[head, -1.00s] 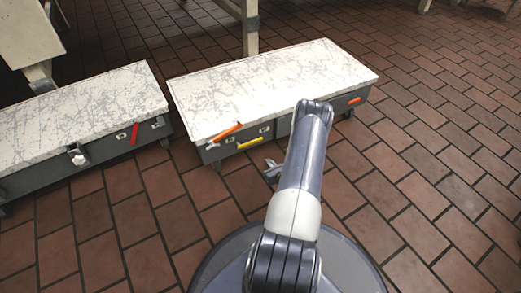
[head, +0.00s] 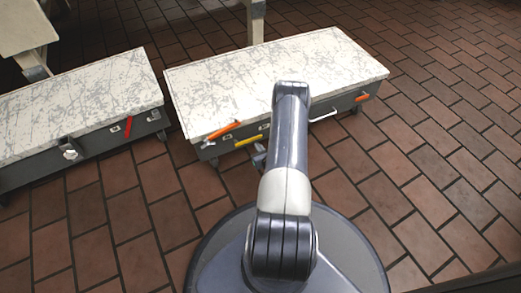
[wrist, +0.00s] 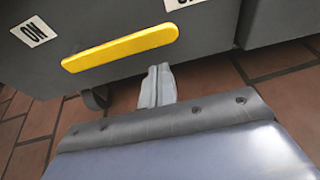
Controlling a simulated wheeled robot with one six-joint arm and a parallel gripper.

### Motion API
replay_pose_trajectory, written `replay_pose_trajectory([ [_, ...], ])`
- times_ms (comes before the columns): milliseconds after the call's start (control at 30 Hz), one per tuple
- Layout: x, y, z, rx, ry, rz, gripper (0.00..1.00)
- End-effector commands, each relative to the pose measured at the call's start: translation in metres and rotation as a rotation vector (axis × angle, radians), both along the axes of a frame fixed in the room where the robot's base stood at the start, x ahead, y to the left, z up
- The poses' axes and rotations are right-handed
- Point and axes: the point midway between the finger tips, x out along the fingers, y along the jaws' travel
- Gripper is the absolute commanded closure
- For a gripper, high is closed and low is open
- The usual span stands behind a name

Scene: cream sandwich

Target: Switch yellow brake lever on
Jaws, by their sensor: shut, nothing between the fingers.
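The yellow brake lever (wrist: 120,47) lies across the grey side of a cart in the wrist view, tilted slightly up to the right. An "ON" label (wrist: 33,31) sits to its left; a second label (wrist: 185,3) is cut off at the top, above its right end. In the head view the yellow lever (head: 248,141) is on the front of the middle cart. My gripper (wrist: 160,70) is shut and empty, its tips just below the lever's right part. Whether they touch it is unclear. In the head view my arm partly hides the gripper (head: 259,158).
The middle cart (head: 290,75) has a scratched white top, with orange levers (head: 222,130) and a white handle (head: 323,115) on its front. A second cart (head: 80,105) with a red lever (head: 128,124) stands left. Brick floor is clear at right.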

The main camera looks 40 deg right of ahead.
Motion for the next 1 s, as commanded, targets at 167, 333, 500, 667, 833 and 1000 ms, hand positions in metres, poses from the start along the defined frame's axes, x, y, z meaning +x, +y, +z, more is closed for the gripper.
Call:
replay_pose_trajectory([
  [167, 0.004, 0.002, 0.014, -0.001, -0.001, -0.007, 1.00],
  [333, 0.006, 0.003, 0.019, 0.000, -0.001, -0.009, 1.00],
  [500, 0.006, 0.003, 0.019, 0.000, 0.000, -0.011, 1.00],
  [667, 0.006, 0.002, 0.019, 0.000, -0.001, -0.011, 1.00],
  [833, 0.002, -0.004, 0.022, -0.001, -0.002, -0.014, 1.00],
  [1000, -0.002, -0.012, 0.024, -0.001, -0.002, -0.013, 1.00],
])
